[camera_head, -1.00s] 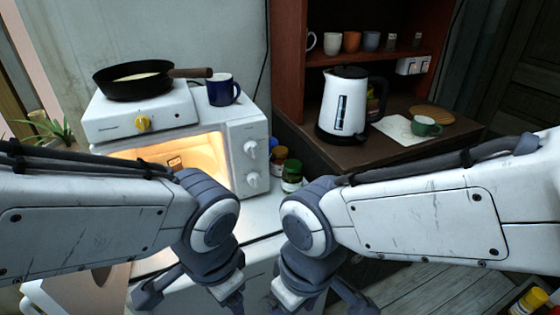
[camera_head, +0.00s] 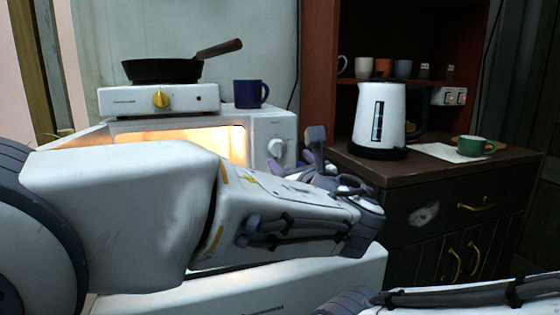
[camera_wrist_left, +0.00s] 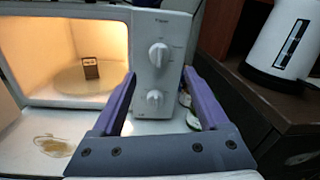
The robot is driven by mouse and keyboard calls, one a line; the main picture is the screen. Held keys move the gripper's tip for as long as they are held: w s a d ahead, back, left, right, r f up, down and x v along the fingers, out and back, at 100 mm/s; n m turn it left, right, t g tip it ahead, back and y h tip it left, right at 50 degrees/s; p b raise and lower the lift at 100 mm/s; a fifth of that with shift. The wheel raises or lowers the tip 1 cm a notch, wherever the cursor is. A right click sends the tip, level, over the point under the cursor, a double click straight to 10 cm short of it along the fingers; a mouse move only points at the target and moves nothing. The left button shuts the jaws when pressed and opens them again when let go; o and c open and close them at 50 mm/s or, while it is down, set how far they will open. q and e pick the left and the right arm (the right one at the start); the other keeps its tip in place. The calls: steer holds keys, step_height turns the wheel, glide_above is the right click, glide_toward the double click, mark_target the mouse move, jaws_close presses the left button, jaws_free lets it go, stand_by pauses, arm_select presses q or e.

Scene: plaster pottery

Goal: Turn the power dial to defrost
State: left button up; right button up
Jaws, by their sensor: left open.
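The white microwave (camera_head: 268,127) has its door open and its inside lit. Its panel also shows in the left wrist view (camera_wrist_left: 172,28), with an upper dial (camera_wrist_left: 158,54) and a lower dial (camera_wrist_left: 155,98). The dial markings are too small to read. The upper dial shows in the head view (camera_head: 277,148); the lower one is hidden there. My left gripper (camera_head: 300,156) is open in front of the panel's right part. In the left wrist view its purple fingers (camera_wrist_left: 159,75) stand either side of the dials, with nothing held. My right gripper is out of view.
A hot plate (camera_head: 130,100) with a frying pan (camera_head: 162,70) and a blue mug (camera_head: 250,94) stand on the microwave. A white kettle (camera_head: 380,115) and a green cup (camera_head: 473,145) stand on the dark cabinet at right. A small brown item (camera_wrist_left: 91,68) sits inside the microwave.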

mark_target(279, 149)
arm_select(q)
steer(key=x, duration=0.8)
steer(key=shift+w+a, duration=0.1)
steer(key=shift+w, duration=0.25)
jaws_close()
